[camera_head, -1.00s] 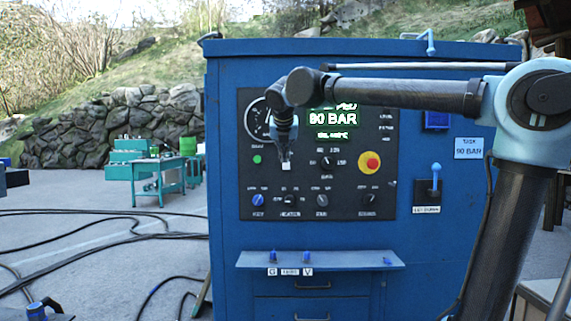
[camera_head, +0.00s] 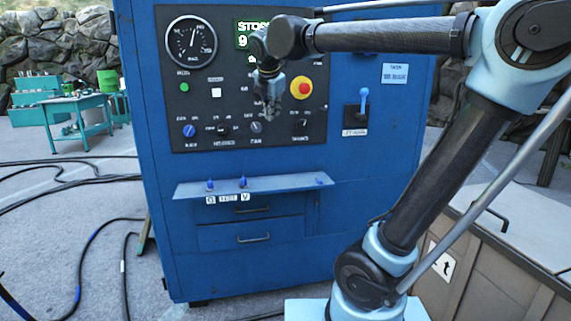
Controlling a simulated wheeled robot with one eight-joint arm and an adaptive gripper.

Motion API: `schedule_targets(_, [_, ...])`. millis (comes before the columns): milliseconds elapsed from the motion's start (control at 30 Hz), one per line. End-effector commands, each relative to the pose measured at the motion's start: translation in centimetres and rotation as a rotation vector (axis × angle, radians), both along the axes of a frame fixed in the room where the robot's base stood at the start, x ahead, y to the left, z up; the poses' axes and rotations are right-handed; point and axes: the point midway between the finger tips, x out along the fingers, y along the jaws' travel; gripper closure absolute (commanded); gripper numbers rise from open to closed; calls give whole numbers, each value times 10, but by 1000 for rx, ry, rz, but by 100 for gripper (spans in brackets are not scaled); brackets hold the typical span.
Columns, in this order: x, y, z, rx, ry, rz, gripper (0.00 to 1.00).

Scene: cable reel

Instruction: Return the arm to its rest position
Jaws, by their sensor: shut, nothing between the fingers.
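My arm reaches in from the right of the head view, bent at the elbow. Its forearm runs left across the front of the blue cabinet (camera_head: 390,215). My gripper (camera_head: 271,112) hangs down in front of the dark control panel (camera_head: 205,108) and is shut with nothing in it. It appears left of the red and yellow button (camera_head: 305,88) and covers part of the panel. I cannot tell how far it stands from the panel. The green display (camera_head: 245,40) is partly hidden by my wrist.
A narrow shelf (camera_head: 290,187) with small blue connectors juts from the cabinet. A blue lever (camera_head: 364,100) sits right of the panel. Black cables (camera_head: 60,170) lie on the paved ground at left. A green table (camera_head: 80,110) stands behind. A light-topped crate (camera_head: 495,225) is at right.

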Motion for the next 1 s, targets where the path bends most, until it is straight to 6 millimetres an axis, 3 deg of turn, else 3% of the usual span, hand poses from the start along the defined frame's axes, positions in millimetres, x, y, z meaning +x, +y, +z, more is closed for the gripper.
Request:
schedule_targets(33, [-5, -24, -16, 48, 19, -102, 100])
schedule_targets(200, [-30, -89, -67, 216, 77, -451, 100])
schedule_targets(500, [-95, -178, -161, 498, 146, -1079, 100])
schedule_targets(800, [-173, -230, -260, 757, 176, -1715, 100])
schedule_targets(1000, [-214, -242, -312, 884, 179, -2053, 100])
